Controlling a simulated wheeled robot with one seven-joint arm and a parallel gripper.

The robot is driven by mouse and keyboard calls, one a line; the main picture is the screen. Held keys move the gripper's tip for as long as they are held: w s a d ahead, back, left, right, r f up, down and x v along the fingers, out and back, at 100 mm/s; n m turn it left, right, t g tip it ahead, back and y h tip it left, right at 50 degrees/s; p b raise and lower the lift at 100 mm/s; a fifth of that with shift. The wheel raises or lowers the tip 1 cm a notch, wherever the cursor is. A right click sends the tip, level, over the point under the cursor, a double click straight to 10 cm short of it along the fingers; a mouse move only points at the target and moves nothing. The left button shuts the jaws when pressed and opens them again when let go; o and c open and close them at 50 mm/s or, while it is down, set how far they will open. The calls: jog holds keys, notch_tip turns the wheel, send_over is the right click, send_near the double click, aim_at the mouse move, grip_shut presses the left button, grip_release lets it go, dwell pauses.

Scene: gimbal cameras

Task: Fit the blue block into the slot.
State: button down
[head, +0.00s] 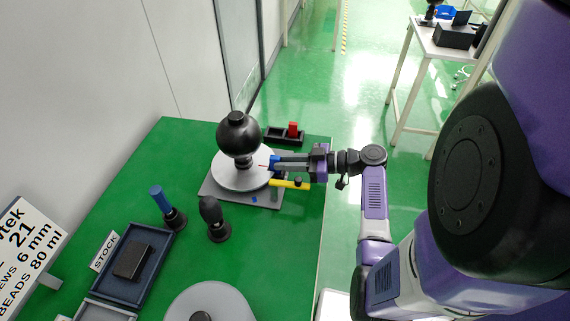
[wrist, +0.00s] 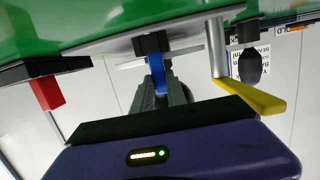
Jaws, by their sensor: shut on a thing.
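The blue block (head: 273,162) is at the tips of my gripper (head: 280,162), beside the round light disc (head: 228,176) that carries a black ball (head: 238,135). The disc stands on a grey plate (head: 212,197). My gripper reaches in from the right, shut on the block. In the wrist view a blue part (wrist: 160,75) shows between the grey fingers, close to a black piece (wrist: 153,43) near the disc. I cannot make out the slot, or whether the block touches anything there.
A yellow lever (head: 290,184) lies just in front of my gripper. A black tray holding a red block (head: 293,129) is behind it. A blue-handled tool (head: 161,199), a black knob (head: 211,214) and a stock tray (head: 156,238) stand toward the front left. Green table is bare between them.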

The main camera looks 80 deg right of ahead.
jog(key=shift+f, duration=0.55)
jog(key=shift+f, duration=0.2)
jog(key=c, duration=1.3)
grip_release()
jog(key=shift+c, duration=0.2)
jog(key=shift+r, duration=0.15)
jog(key=shift+r, duration=0.2)
jog(key=b+v, duration=0.3)
jog(key=v, duration=0.9)
jog(key=shift+d+f, duration=0.1)
